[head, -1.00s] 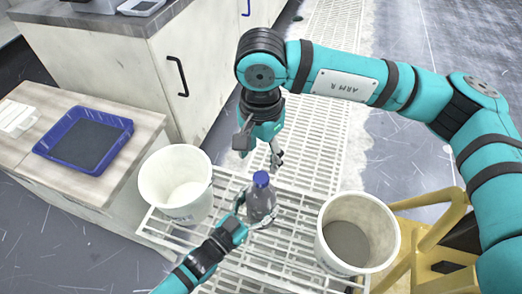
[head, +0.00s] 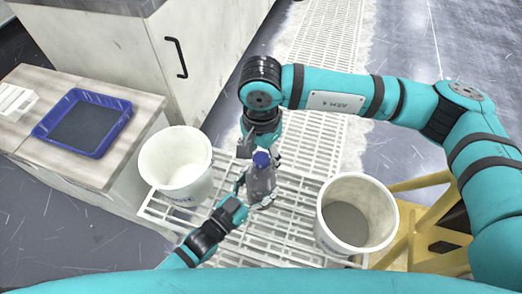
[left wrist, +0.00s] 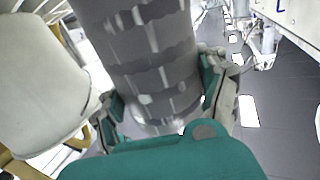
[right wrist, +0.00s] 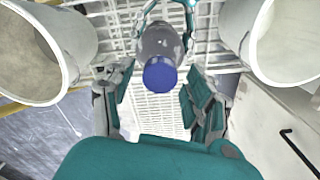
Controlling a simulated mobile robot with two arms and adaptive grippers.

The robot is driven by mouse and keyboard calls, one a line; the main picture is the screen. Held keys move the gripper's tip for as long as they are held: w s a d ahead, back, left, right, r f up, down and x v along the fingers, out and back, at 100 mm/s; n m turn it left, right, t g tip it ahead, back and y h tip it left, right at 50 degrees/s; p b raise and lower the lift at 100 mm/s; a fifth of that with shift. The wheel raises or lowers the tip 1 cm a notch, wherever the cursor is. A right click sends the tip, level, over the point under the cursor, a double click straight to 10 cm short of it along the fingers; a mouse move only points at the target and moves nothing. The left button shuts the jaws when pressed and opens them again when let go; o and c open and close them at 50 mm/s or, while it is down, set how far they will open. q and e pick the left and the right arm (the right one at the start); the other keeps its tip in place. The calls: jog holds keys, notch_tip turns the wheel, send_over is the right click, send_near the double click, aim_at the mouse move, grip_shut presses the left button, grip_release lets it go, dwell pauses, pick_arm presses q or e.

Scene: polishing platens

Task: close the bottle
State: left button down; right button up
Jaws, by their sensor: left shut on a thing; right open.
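The grey bottle (head: 260,183) stands roughly upright over the white grating, with a blue cap (head: 261,159) on its top. How tightly the cap sits cannot be told. My left gripper (head: 250,188) is shut around the bottle's body; in the left wrist view the bottle (left wrist: 150,60) fills the space between its fingers. My right gripper (right wrist: 160,98) is open close to the bottle's top. In the right wrist view the blue cap (right wrist: 160,75) faces the camera, between and slightly beyond the open fingers. In the head view the right fingers are partly hidden near the cap.
A white bucket (head: 160,178) stands left of the bottle and another bucket (head: 330,225) with grey contents stands right. A blue tray (head: 40,130) lies on the wooden bench at left. A yellow frame (head: 415,235) is beside the right bucket. The grating (head: 275,235) is bare in front.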

grip_shut()
jog(key=m, duration=0.4)
jog(key=shift+m, duration=0.3)
jog(key=m, duration=0.6)
jog(key=shift+m, duration=0.4)
jog(key=shift+o, duration=0.5)
grip_release()
notch_tip(320, 180, up, 12)
